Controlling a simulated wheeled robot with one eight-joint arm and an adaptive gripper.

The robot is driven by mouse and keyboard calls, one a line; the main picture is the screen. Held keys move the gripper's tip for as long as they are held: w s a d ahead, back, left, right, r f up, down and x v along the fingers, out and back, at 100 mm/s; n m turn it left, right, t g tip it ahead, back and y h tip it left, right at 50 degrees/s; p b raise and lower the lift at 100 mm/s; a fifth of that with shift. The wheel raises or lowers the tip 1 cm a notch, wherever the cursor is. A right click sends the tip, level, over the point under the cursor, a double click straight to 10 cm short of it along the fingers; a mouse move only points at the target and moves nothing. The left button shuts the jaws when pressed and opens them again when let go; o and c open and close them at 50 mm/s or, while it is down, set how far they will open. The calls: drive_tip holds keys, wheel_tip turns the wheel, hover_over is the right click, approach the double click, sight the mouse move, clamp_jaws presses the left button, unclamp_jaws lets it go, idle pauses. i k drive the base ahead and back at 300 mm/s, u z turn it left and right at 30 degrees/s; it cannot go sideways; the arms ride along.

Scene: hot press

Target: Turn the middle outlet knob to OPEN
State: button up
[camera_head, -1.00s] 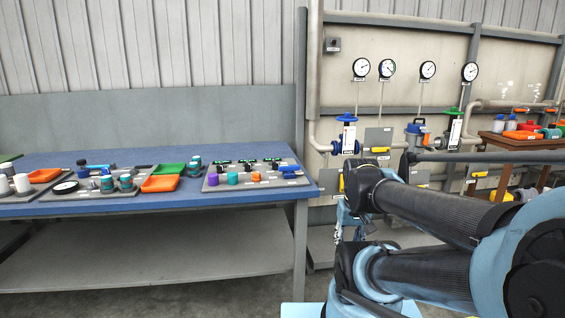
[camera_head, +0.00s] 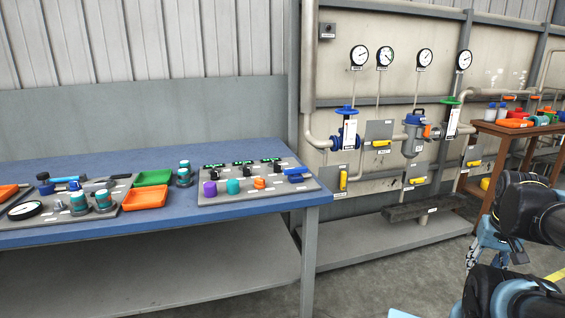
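A grey control panel (camera_head: 216,203) lies at the right end of the blue bench. Its front row holds a purple knob (camera_head: 210,189), a teal knob (camera_head: 233,186) in the middle and an orange knob (camera_head: 259,183). Behind them stand several small black knobs with green-lit labels (camera_head: 213,166), and a blue handle (camera_head: 296,174) is at the right. The labels are too small to read, so I cannot tell which knob is the outlet one or how it is set. What seems to be my gripper (camera_head: 490,252) hangs at the far right, well away from the panel; its fingers are unclear.
A pipe wall with gauges, valves (camera_head: 347,134) and yellow handles stands at the right. Open floor (camera_head: 390,265) lies between bench and arm.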

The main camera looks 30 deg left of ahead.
sight(246, 171)
drive_tip(key=z, duration=0.05)
drive_tip(key=k, duration=0.9)
drive_tip(key=u, duration=1.55)
drive_tip(key=i, duration=1)
drive_tip(key=z, duration=0.05)
